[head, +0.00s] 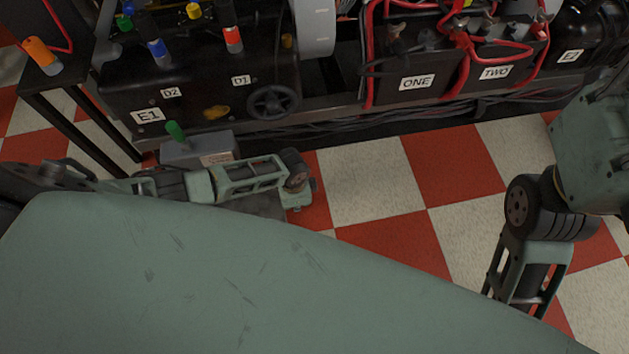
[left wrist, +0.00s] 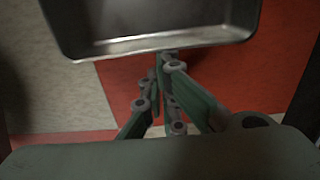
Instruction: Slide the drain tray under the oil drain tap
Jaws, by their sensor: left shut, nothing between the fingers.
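The drain tray shows in the left wrist view as a shallow grey metal tray (left wrist: 155,46) with a raised rim, lying on the checkered floor. My left gripper (left wrist: 165,62) is shut and empty, its fingertips close to the tray's near rim; I cannot tell whether they touch. In the head view my left gripper (head: 299,199) is low over the floor and mostly hidden by my arm. A dark flat surface beside it may be the tray. A brass-coloured fitting (head: 216,112) on the black E1 unit may be the oil drain tap. My right gripper is not visible.
A grey box (head: 205,150) with a label stands on the floor below E1, a green handle (head: 175,131) above it. A black handwheel (head: 274,101) sits on the unit. Cables run along its base. The tiled floor (head: 385,190) in the middle is clear.

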